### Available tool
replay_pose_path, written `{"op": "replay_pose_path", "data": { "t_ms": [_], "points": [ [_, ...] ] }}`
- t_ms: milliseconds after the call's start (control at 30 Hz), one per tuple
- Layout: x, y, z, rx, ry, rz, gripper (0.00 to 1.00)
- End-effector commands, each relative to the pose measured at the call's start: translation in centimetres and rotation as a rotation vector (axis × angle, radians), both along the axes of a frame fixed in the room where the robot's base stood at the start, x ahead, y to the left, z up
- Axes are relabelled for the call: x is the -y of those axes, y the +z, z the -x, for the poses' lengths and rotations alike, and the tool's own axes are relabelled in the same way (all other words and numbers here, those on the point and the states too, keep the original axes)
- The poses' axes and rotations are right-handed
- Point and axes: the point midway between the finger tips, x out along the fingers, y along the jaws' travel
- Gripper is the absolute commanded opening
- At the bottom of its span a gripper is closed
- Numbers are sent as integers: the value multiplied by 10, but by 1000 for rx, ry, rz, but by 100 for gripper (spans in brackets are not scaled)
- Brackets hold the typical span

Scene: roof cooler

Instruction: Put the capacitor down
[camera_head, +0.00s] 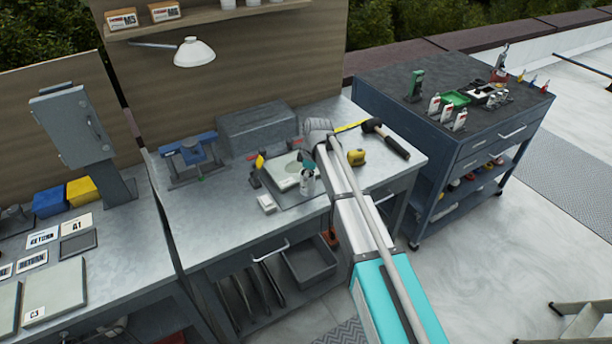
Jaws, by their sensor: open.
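My arm reaches in from the lower right over the middle workbench. Its wrist is above the bench, and my gripper (308,168) appears small and dark with a teal part, low over the tray. A small pale grey cylinder, which looks like the capacitor (307,184), stands upright at the right side of a dark tray (283,200) with a light plate in it. The gripper is open, just above or around the cylinder's top; I cannot tell whether they touch. The fingertips are too small to make out clearly.
A yellow tape measure (356,157) and a black-headed hammer (387,138) lie right of the tray. A small white block (266,203) sits near the front edge. A blue cart (455,110) stands right.

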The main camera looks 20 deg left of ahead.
Motion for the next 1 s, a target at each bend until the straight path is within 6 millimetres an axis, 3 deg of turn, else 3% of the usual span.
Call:
{"op": "replay_pose_path", "data": {
  "t_ms": [367, 1000],
  "points": [
    [2, 17, 0, 0, 0, 0, 100],
    [10, 70, -1, 0, -1, 0, 100]
  ]
}}
